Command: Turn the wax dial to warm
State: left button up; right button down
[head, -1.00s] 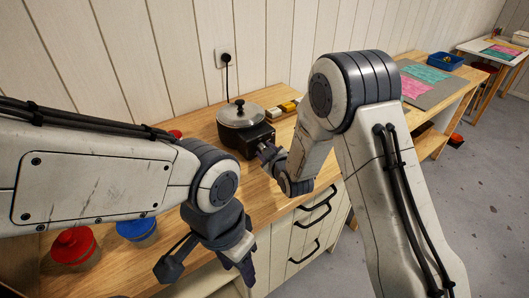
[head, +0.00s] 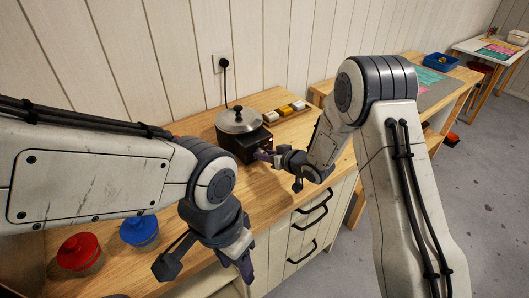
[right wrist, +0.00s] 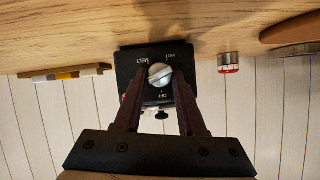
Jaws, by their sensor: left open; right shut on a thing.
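The wax warmer, a black box base (head: 230,148) with a lidded steel pot (head: 238,120), stands on the wooden counter by the wall. Its round silver dial (right wrist: 159,75) shows in the right wrist view, on a black panel (right wrist: 127,68) with the words HOT, MELT and OFF in upside-down print. A slot runs across the dial's face. My right gripper (right wrist: 160,78) is shut on the dial, one finger at each side; it also shows at the box's front in the head view (head: 265,155). My left gripper (head: 207,268) is open and empty near the counter's front edge.
A small wooden tray of blocks (head: 285,111) lies right of the warmer. The warmer's cord runs up to a wall socket (head: 222,63).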

jog(key=shift+a+f, duration=0.1)
dwell(0.5)
jog(key=c, duration=0.5)
grip_release()
jog(key=shift+s+d+r, duration=0.2)
jog(key=shift+d, duration=0.05)
jog(key=b+v, duration=0.1)
jog(key=v, duration=0.7)
jog(key=shift+s+d+r, duration=0.15)
jog(key=shift+s+d, duration=0.05)
jog(key=shift+d, duration=0.05)
jog(key=shift+s+d+r, duration=0.25)
jog(key=shift+s+d, duration=0.05)
jog(key=shift+s, duration=0.2)
